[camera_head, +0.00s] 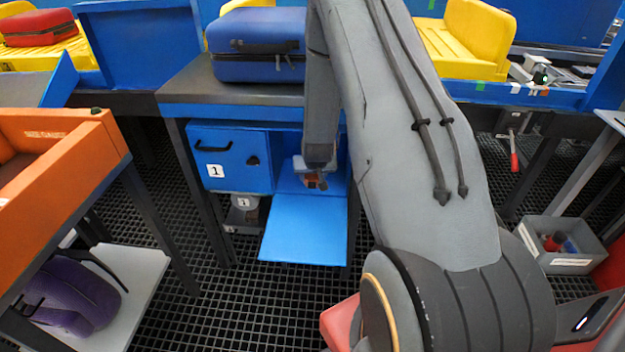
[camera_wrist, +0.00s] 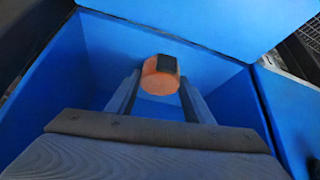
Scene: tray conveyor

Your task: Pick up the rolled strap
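The rolled strap (camera_wrist: 160,76) is a short orange roll with a dark band, inside the open blue compartment in the wrist view. My gripper (camera_wrist: 160,85) has one finger on each side of it, with no clear gap at the fingertips, so it looks shut on the strap. In the head view my gripper (camera_head: 316,178) reaches down into the compartment under the counter, and a little orange of the strap (camera_head: 311,181) shows at its tip. I cannot tell whether the strap touches the compartment floor.
The compartment's blue flap (camera_head: 305,228) is folded down toward me. A blue door (camera_head: 230,172) marked 1 is on the left. A blue suitcase (camera_head: 258,66) lies on the counter above. An orange tray (camera_head: 50,160) stands at left; a grey bin (camera_head: 567,262) is at right.

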